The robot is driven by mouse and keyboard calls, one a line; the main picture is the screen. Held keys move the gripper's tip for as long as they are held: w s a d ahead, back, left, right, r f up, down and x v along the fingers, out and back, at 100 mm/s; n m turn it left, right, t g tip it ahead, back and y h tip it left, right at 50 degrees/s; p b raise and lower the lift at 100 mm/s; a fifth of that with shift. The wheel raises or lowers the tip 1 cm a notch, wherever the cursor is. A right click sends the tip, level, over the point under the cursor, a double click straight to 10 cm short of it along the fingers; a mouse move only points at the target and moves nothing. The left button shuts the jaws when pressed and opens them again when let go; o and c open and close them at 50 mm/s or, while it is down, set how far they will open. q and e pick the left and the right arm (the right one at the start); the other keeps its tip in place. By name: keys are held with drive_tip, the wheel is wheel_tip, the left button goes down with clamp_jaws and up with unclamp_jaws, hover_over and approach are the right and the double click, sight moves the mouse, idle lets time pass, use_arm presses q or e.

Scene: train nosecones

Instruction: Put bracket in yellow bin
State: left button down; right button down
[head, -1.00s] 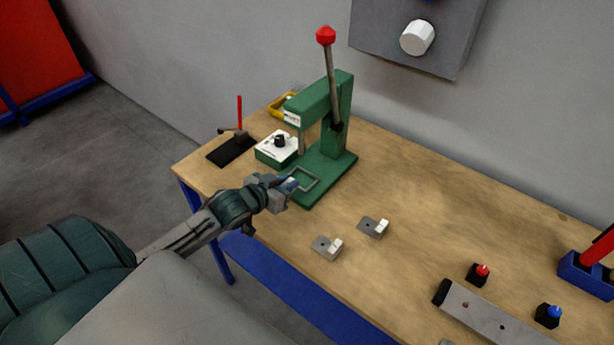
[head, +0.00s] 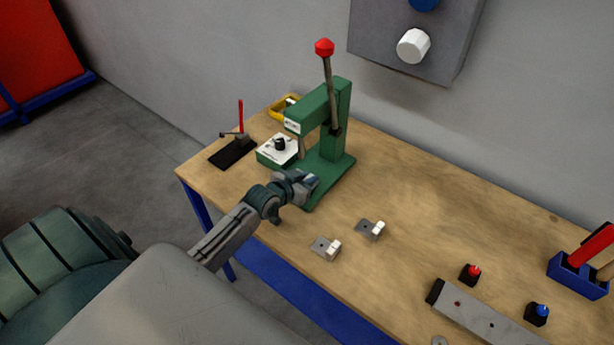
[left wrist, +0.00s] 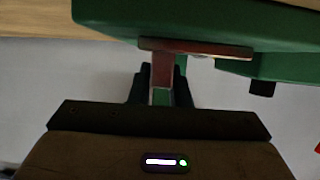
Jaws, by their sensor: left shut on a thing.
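My left gripper (head: 306,181) is at the base of the green press (head: 338,120), over the spot under its ram. In the left wrist view the gripper (left wrist: 162,97) is shut on the upright tab of a bracket (left wrist: 205,49). The bracket's flat plate lies close to the green press base; I cannot tell whether it touches. In the head view the gripper hides this bracket. Two other metal brackets lie on the table, one nearer (head: 326,248) and one farther (head: 371,229). The yellow bin (head: 280,108) is behind the press, partly hidden. My right gripper is out of view.
A white-topped box with a black knob (head: 278,150) stands left of the press. A black plate with a red-handled clamp (head: 234,151) is at the table's left end. Red and blue buttons and a grey bar (head: 482,315) are at the right.

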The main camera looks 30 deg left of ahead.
use_arm(q)
drive_tip(key=shift+f, duration=0.15)
drive_tip(key=c, duration=1.4)
unclamp_jaws()
drive_tip(key=shift+o, duration=0.2)
drive_tip(key=shift+f, duration=0.1)
